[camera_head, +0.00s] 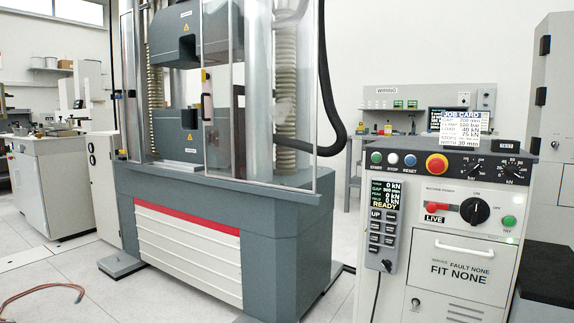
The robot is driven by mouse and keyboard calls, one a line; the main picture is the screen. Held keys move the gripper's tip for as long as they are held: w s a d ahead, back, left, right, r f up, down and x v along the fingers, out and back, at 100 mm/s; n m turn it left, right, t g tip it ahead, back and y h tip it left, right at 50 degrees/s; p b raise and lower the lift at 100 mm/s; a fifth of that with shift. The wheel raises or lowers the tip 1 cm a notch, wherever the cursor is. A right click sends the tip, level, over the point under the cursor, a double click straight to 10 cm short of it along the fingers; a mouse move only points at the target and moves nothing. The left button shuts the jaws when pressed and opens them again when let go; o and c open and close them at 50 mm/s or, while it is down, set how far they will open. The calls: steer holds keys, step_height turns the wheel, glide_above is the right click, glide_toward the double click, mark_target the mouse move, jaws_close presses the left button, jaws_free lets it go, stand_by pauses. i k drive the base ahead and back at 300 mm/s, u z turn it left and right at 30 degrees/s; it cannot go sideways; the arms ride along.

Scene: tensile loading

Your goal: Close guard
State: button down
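The guard (222,95) is a set of clear panes standing on the grey base of the tensile testing machine. A dark upright handle with small yellow and red marks (206,95) sits at a pane edge near the middle of the machine. Through the panes I see the upper grip head (178,35) and the lower grip head (180,135), with a gap between them. I cannot tell for sure how far the guard is open. My gripper is not in view.
The control console (440,220) stands at right, with a red stop button (436,164), a pendant reading READY (384,210) and a job card (465,128). A workbench (430,100) stands behind. A white cabinet (45,185) is at left. A reddish cable (40,292) lies on the floor.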

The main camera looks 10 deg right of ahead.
mark_target(206, 105)
steer(key=i, duration=1.75)
steer(key=u, duration=1.65)
steer(key=i, duration=2.05)
steer(key=z, duration=3.8)
